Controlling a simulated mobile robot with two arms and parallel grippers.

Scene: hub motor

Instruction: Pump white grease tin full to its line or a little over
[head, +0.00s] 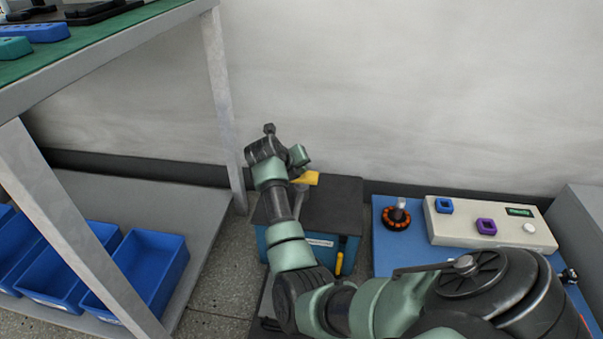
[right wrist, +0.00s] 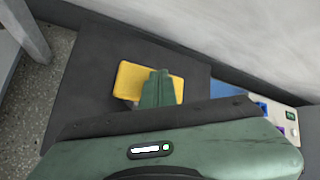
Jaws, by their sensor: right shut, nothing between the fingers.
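No white grease tin can be made out in either view. A yellow flat piece (head: 310,178) shows over the black top of a blue cabinet (head: 345,205); it also shows in the right wrist view (right wrist: 131,80). My right gripper (head: 300,156) is above the cabinet, beside the yellow piece. In the right wrist view its green fingers (right wrist: 160,84) are shut together, with nothing between them, and overlap the yellow piece. I cannot tell whether they touch it. My left gripper is not in view.
A blue board at right bears a dark ring with orange parts (head: 397,217) and a pale box (head: 480,223) with blue and purple square pieces. Blue bins (head: 152,265) stand on a grey shelf at left, under a green-topped bench (head: 85,36). A wall stands behind.

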